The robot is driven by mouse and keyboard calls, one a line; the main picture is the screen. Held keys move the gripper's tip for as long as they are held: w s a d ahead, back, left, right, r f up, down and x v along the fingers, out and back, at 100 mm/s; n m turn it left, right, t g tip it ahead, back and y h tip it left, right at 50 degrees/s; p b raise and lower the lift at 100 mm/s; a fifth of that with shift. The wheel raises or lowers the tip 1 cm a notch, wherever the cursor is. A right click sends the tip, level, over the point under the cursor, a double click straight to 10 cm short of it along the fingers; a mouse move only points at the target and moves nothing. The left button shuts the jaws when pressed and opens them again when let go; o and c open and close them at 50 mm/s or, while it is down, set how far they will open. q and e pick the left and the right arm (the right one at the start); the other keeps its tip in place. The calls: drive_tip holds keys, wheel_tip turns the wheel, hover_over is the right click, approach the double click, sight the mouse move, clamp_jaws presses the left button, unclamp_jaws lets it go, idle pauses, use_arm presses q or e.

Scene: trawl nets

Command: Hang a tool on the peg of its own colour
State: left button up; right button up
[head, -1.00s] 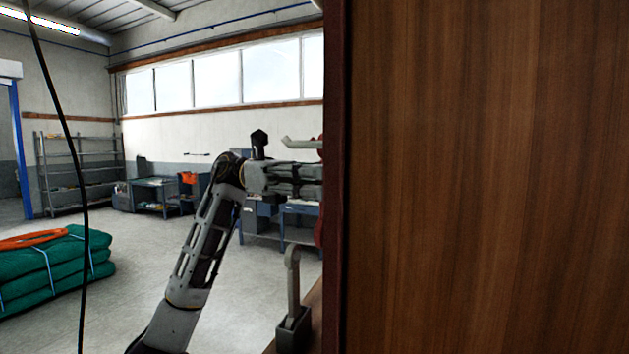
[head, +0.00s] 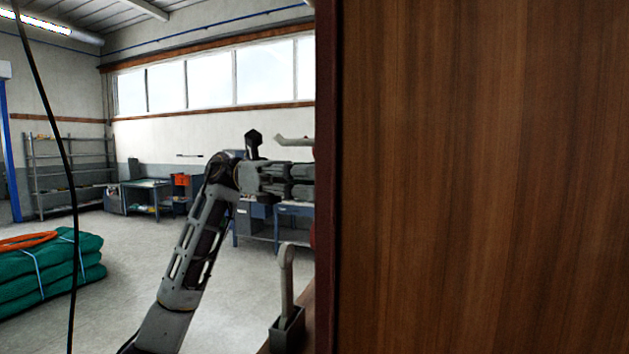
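A pale grey peg or hook (head: 294,141) juts left from behind the edge of a large brown wooden panel; what it is fixed to is hidden. A grey tool-like piece with a rounded, holed upper end (head: 287,268) stands upright in a dark holder (head: 287,330) at the lower middle. My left arm rises from the bottom and bends right. The visible part of my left gripper (head: 291,181) is below the pale peg, and its fingertips are hidden behind the panel edge. I cannot tell whether it holds anything. My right gripper is not in view.
The brown panel (head: 480,180) fills the right half and blocks the view. A strip of wooden surface (head: 305,315) shows beside its edge. Green stacked bundles (head: 50,272) with an orange coil lie at left. Blue workbenches (head: 146,195) and a shelf rack stand behind, with open floor between.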

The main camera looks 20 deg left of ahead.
use_arm(q)
drive_tip(key=shift+o, duration=0.9)
drive_tip(key=v, duration=1.2)
drive_tip(key=shift+f, duration=0.1)
